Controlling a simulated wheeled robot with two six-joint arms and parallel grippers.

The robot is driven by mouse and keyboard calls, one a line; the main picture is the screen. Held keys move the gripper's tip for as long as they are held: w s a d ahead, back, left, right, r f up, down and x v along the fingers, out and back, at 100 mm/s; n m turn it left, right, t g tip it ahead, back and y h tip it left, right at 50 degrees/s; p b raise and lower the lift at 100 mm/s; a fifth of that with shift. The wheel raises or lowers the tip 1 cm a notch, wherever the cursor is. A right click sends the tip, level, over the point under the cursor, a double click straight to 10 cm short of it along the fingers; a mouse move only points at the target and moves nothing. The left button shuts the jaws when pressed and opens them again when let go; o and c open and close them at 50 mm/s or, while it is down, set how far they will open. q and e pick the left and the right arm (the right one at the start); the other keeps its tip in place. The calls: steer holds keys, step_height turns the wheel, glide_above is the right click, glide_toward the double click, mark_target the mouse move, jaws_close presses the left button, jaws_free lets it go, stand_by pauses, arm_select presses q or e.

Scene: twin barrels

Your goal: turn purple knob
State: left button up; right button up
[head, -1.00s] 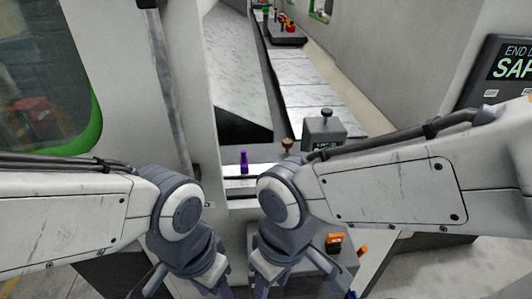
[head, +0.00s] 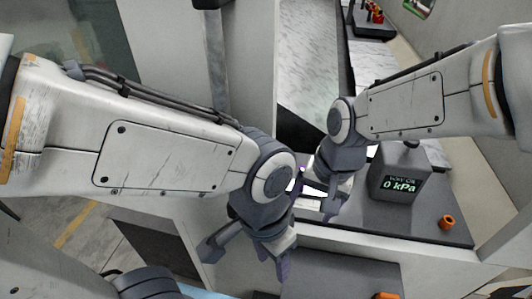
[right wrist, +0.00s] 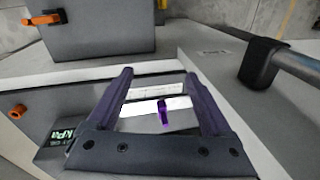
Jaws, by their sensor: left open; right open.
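The purple knob (right wrist: 163,112) is small and upright on a pale strip in the right wrist view. In that picture it lies between the two fingers of my right gripper (right wrist: 159,76), which is open and does not visibly touch it. In the head view my right gripper (head: 318,198) is over the near end of the bench, and I cannot clearly make out the knob behind it. My left gripper (head: 247,260) is open and empty, lower and to the left, in front of the bench.
A grey box with an orange handle (right wrist: 42,19) and a dark-ended rail (right wrist: 262,62) show in the right wrist view.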

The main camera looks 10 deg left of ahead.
steer(key=w+a+f+m+y+p, duration=0.1)
steer(key=w+a+m, duration=0.1)
steer(key=w+m, duration=0.5)
steer(key=w+a+f+m+p, duration=0.15)
steer(key=w+m, duration=0.25)
steer(key=w, duration=0.5)
steer(key=w+a+f+m+y, duration=0.1)
steer(key=w+a+f+m, duration=0.2)
steer(key=w+a+m, duration=0.45)
steer(key=shift+m, duration=0.55)
steer(key=p+x, duration=0.1)
steer(key=x, duration=0.1)
steer(key=a+x, duration=0.1)
steer(key=x, duration=0.2)
steer(key=s+p+x, duration=0.1)
steer(key=x, duration=0.2)
steer(key=shift+a+r+p, duration=0.15)
steer(key=shift+p, duration=0.15)
steer(key=shift+w+a+f+y, duration=0.1)
steer(key=shift+f+y, duration=0.05)
steer(key=shift+f, duration=0.2)
steer(key=shift+w+a+f+y, duration=0.1)
steer(key=shift+a+f+y, duration=0.05)
steer(key=shift+f, duration=0.25)
